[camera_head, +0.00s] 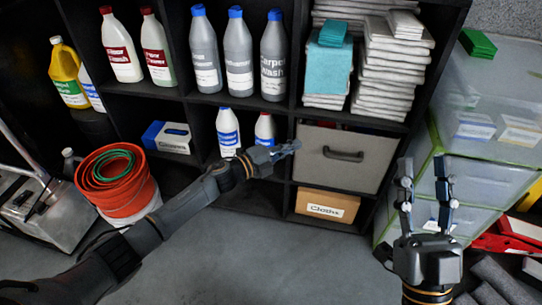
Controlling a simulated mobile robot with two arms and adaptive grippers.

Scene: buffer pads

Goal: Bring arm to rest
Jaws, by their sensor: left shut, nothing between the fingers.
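My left gripper (287,149) is shut and empty. Its arm comes in from the lower left, and the fingertips are in front of the left edge of the grey drawer in the shelf. My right gripper (424,172) points up the picture at the lower right, with its two fingers spread apart and nothing between them.
A black shelf (283,210) holds several bottles, stacked cloths (392,65), a grey drawer (343,157) and a cardboard box (327,206). Red buckets (118,190) stand at left, clear plastic drawers (490,185) at right. The floor (290,260) between my arms is clear.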

